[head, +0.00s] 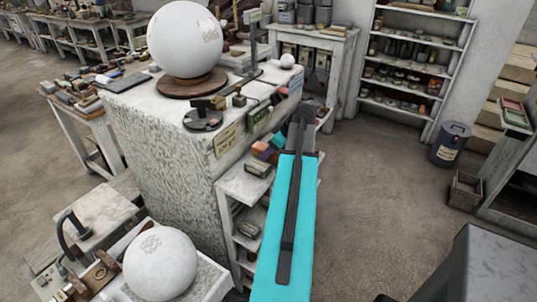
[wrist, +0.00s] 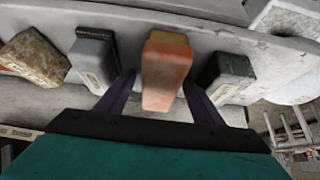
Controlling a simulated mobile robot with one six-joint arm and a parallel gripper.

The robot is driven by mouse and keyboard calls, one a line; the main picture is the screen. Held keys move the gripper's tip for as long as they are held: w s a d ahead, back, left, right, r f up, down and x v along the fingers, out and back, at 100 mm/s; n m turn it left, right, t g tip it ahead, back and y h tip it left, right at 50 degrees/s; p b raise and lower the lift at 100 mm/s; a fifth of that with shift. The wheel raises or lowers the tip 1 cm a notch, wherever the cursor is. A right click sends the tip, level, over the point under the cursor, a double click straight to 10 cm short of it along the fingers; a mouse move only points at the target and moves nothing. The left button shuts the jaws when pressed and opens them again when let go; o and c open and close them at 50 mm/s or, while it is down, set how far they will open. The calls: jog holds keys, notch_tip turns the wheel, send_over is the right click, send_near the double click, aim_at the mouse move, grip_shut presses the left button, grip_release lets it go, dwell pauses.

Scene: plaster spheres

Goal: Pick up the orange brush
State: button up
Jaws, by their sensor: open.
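The orange brush (wrist: 166,75) is a blocky orange piece with a yellowish strip at its far end, lying on a pale grey shelf. In the wrist view my gripper (wrist: 158,84) is open, with one dark purple finger on each side of the brush. Gaps show between the brush and the fingers, at least near the tips; I cannot tell how deep the fingers reach around it. In the head view a small orange patch, likely the brush (head: 260,149), shows on the side shelf beside my arm.
A grey block (wrist: 93,62) stands left of the brush, a speckled brown block (wrist: 33,57) further left, and a dark green-grey block (wrist: 227,74) close on the right. In the head view a large white sphere (head: 185,40) stands on the plaster-topped bench above the shelf. Open floor (head: 375,190) lies to the right.

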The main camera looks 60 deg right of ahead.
jog(key=c, duration=1.2)
jog(key=shift+r, duration=0.1)
notch_tip(320, 180, up, 28)
jog(key=b, duration=0.6)
dwell(0.6)
